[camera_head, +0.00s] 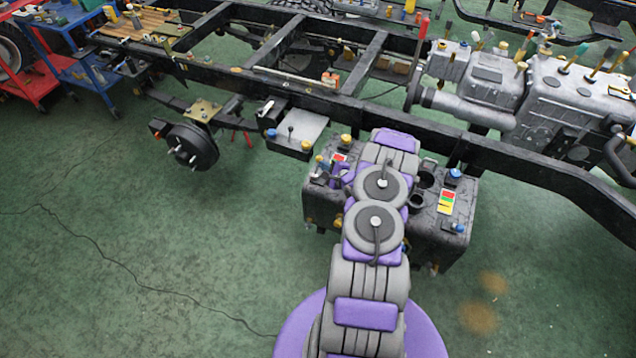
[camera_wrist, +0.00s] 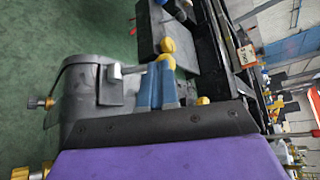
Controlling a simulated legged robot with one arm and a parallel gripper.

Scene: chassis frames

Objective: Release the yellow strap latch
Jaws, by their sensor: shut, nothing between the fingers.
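My gripper (camera_wrist: 160,80) shows in the wrist view as two blue-grey fingers, close together, beyond a dark screwed plate and my purple wrist. It is shut with nothing visible in it. A yellow rounded knob (camera_wrist: 167,47) shows just beyond the fingertips; contact cannot be told. Other small yellow fittings show on the tank, one at its upper left (camera_head: 319,158) and one in the wrist view (camera_wrist: 48,103). I cannot tell which yellow part is the strap latch.
The black chassis rail (camera_head: 345,112) runs across behind the tank. A grey engine and gearbox (camera_head: 575,95) stand at right. A hub drum (camera_head: 190,147) hangs at left. A blue cart (camera_head: 85,75) stands at back left. The green floor at front left is clear except for a crack-like line.

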